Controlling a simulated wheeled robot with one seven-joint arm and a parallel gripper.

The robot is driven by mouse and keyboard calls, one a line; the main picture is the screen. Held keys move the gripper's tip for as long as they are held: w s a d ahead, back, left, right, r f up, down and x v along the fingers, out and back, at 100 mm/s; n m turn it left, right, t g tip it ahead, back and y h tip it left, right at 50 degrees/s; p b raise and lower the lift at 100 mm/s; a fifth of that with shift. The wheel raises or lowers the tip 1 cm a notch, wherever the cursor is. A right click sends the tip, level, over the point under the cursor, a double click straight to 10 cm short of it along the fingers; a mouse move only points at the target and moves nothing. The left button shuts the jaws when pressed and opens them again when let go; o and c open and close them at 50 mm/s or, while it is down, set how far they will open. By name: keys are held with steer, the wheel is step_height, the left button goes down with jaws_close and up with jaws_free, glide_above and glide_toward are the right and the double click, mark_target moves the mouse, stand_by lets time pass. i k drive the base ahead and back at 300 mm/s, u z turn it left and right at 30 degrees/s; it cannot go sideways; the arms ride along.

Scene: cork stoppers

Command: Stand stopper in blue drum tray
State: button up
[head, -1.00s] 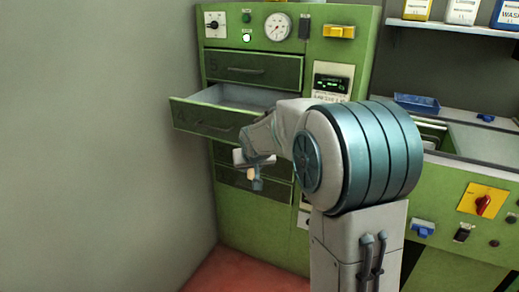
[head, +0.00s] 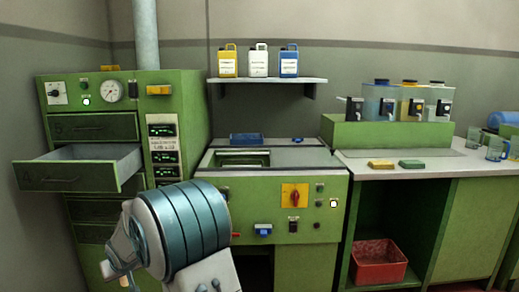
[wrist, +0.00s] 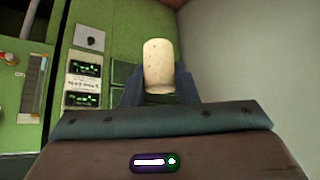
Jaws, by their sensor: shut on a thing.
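A pale cork stopper (wrist: 159,62) stands up between the two blue-grey fingers of my gripper (wrist: 159,84) in the wrist view. My gripper is shut on its lower part, and its upper part shows clear. In the head view my gripper (head: 122,276) is low at the left, in front of the green cabinet, with a small tan bit of the stopper showing. A blue tray (head: 246,139) lies on top of the green machine at the middle, to the right of and well apart from my gripper. Its inside is hard to see.
An open drawer (head: 70,177) juts out of the cabinet at the left, above my gripper. A shelf (head: 270,80) with three jugs hangs over the machine. The right counter (head: 450,163) holds dispensers, two sponges and mugs. A red bin (head: 378,262) stands below it.

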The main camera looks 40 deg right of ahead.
mark_target(247, 144)
steer(key=u, duration=0.2)
steer(key=k, duration=0.25)
steer(key=z, duration=1.1)
steer(key=i, duration=0.6)
steer(key=z, duration=0.2)
